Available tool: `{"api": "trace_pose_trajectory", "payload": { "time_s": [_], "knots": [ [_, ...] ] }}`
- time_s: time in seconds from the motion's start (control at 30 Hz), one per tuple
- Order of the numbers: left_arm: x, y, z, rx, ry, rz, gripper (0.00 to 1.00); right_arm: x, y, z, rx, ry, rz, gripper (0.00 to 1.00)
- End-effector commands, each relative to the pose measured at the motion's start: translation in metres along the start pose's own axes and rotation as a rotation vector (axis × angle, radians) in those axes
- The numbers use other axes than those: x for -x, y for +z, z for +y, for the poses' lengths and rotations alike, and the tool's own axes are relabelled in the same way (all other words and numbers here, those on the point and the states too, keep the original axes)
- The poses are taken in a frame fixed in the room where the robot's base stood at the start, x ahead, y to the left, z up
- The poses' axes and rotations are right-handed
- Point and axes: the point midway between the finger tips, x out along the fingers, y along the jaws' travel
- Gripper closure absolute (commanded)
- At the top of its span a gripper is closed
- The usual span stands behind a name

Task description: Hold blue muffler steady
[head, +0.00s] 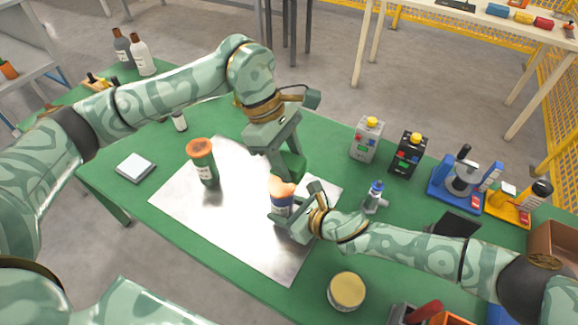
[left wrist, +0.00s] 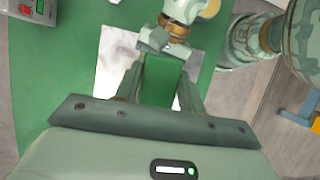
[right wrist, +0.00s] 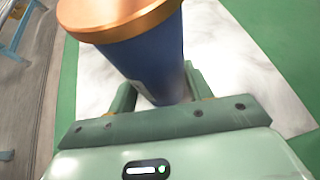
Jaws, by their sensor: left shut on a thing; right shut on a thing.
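The blue muffler (head: 281,206) is a blue cylinder with a copper-orange top, upright over the metal sheet (head: 240,235). My right gripper (head: 297,217) is shut around its lower body; the muffler (right wrist: 150,62) fills the space between the fingers in the right wrist view. I cannot tell whether its base touches the sheet. My left gripper (head: 280,150) is shut on a green block (head: 293,167), just above and behind the muffler's top. The green block (left wrist: 164,82) also shows between the fingers in the left wrist view. Contact between block and muffler is unclear.
A green cylinder with an orange top (head: 203,165) stands on the sheet's left part. A grey canister (head: 366,140) and a black canister (head: 408,155) stand behind. A yellow-lidded jar (head: 346,290) is in front.

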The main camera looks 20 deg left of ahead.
Motion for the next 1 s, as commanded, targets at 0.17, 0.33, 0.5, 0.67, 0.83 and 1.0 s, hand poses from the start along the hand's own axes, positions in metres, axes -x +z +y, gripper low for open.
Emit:
{"api": "trace_pose_trajectory", "payload": {
  "time_s": [0.17, 0.33, 0.5, 0.67, 0.83, 1.0],
  "knots": [
    [0.014, 0.006, 0.0, 0.0, 0.001, 0.001, 0.81, 0.0, -0.001, 0.0, -0.001, 0.001, 0.001, 0.62],
    [0.02, 0.009, 0.0, 0.0, 0.0, 0.0, 0.81, 0.0, -0.001, 0.0, -0.001, 0.0, 0.001, 0.62],
    [0.02, 0.009, -0.001, 0.0, -0.001, 0.0, 0.81, 0.0, -0.001, 0.0, 0.0, 0.0, 0.001, 0.62],
    [0.02, 0.009, -0.001, 0.0, -0.001, 0.0, 0.81, 0.0, -0.001, 0.0, 0.0, 0.0, 0.001, 0.62],
    [0.02, 0.009, -0.001, 0.0, -0.001, 0.0, 0.81, 0.0, -0.001, 0.0, 0.0, 0.0, 0.001, 0.3],
    [0.02, 0.009, -0.001, 0.0, -0.001, 0.0, 0.81, 0.0, 0.0, 0.0, 0.0, 0.0, 0.0, 0.24]
  ]
}}
